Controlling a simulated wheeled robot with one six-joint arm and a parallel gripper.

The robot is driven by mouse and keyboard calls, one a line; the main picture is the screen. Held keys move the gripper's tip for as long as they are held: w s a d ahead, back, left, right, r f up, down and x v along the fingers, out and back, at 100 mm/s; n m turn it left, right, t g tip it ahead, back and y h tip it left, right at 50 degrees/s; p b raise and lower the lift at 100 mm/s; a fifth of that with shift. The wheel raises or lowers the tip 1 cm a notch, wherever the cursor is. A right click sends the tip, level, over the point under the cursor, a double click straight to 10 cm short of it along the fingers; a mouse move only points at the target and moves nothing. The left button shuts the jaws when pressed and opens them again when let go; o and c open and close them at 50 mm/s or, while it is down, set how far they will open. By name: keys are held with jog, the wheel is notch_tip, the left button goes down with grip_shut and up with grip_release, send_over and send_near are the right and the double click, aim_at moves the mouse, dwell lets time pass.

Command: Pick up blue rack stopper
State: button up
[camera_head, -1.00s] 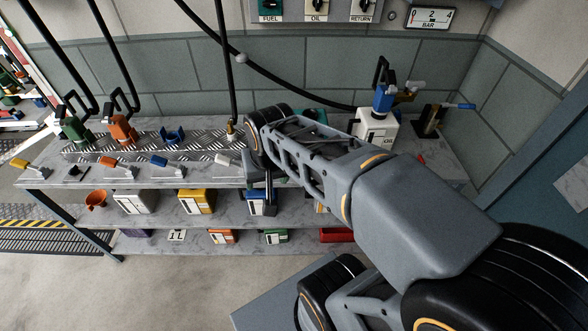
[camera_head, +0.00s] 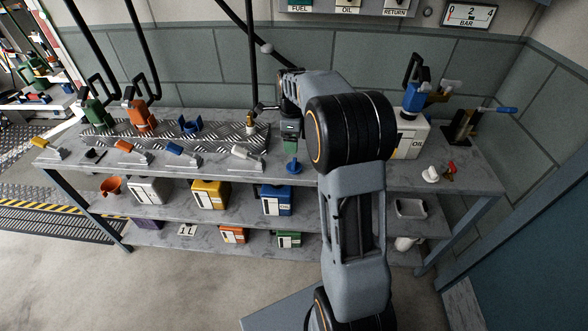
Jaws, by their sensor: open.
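A small blue piece with a flat base and short stem, apparently the blue rack stopper (camera_head: 293,167), sits on the bench near its front edge, in the middle of the view. My gripper (camera_head: 291,150) points down just above it, open; the fingertips are small and partly dark, and I cannot tell whether they touch or surround the stem. A blue cradle (camera_head: 190,125) stands on the metal tread plate farther left.
Green (camera_head: 96,112) and orange (camera_head: 141,115) hose nozzles stand on the tread plate. Several coloured levers line the bench front. A white OIL tank (camera_head: 408,138) with a blue nozzle (camera_head: 413,95) stands right. Coloured cans fill the shelf below.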

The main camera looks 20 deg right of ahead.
aim_at(294, 161)
notch_tip(294, 161, down, 10)
jog(key=shift+s+d+b, duration=0.15)
jog(key=shift+b, duration=0.15)
dwell(0.3)
jog(key=c, duration=0.8)
jog(key=shift+c, duration=0.2)
jog(key=shift+r, duration=0.1)
